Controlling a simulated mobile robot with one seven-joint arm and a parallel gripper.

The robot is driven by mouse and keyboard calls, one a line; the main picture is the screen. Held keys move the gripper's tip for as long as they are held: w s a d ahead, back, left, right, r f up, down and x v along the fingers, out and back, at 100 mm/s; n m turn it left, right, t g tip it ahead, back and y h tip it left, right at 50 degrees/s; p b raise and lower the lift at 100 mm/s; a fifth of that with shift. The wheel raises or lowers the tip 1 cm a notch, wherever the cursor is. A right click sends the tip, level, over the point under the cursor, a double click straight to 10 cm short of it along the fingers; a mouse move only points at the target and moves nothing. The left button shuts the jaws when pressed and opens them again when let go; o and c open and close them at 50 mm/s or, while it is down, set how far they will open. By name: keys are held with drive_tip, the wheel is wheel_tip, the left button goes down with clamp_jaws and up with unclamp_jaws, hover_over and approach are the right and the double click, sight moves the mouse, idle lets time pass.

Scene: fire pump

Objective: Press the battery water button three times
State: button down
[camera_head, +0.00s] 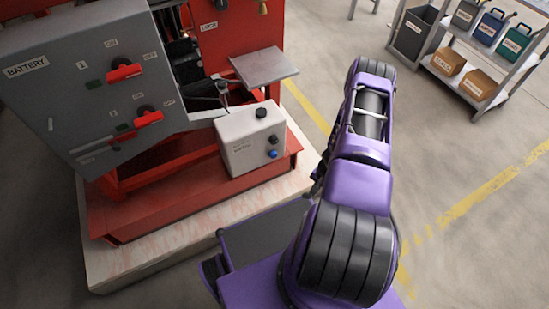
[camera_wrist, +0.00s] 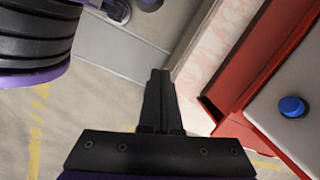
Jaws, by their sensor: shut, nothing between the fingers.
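A white control box (camera_head: 240,150) stands on the red base of the pump unit. A blue button (camera_head: 273,154) is low on its side, with a black knob (camera_head: 273,139) above it and another black knob (camera_head: 261,113) on top. The box's label is too small to read. In the wrist view the blue button (camera_wrist: 292,106) shows at the right edge on the pale box face (camera_wrist: 270,125). My gripper (camera_wrist: 161,73) is shut and empty, pointing left of the blue button and apart from it. In the head view my arm mostly hides it.
A grey plate (camera_head: 264,66) juts out behind the box. The red base (camera_head: 180,205) sits on a pale plinth (camera_head: 150,262). A shelf (camera_head: 470,68) with cans and boxes stands far right. Floor between is clear.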

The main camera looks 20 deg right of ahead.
sight(273, 154)
drive_tip(key=d+f+n+t+h+b, duration=0.1)
drive_tip(key=d+f+n+h+b, duration=0.15)
drive_tip(key=n, duration=0.65)
drive_tip(key=w+a+r+n+t+y, duration=0.3)
drive_tip(key=w+a+n+t, duration=0.4)
drive_tip(key=n, duration=0.4)
drive_tip(key=shift+w+a+r+n+y+b, duration=0.3)
drive_tip(key=shift+w+a+n+y+b, duration=0.2)
drive_tip(key=shift+a, duration=0.5)
drive_tip(key=shift+w, duration=0.1)
drive_tip(key=w, duration=0.8)
drive_tip(key=shift+w+a+b, duration=0.2)
drive_tip(key=shift+w+b, duration=0.05)
drive_tip(key=shift+b, duration=0.1)
drive_tip(key=shift+w, duration=0.1)
idle(0.4)
drive_tip(key=shift+w, duration=0.3)
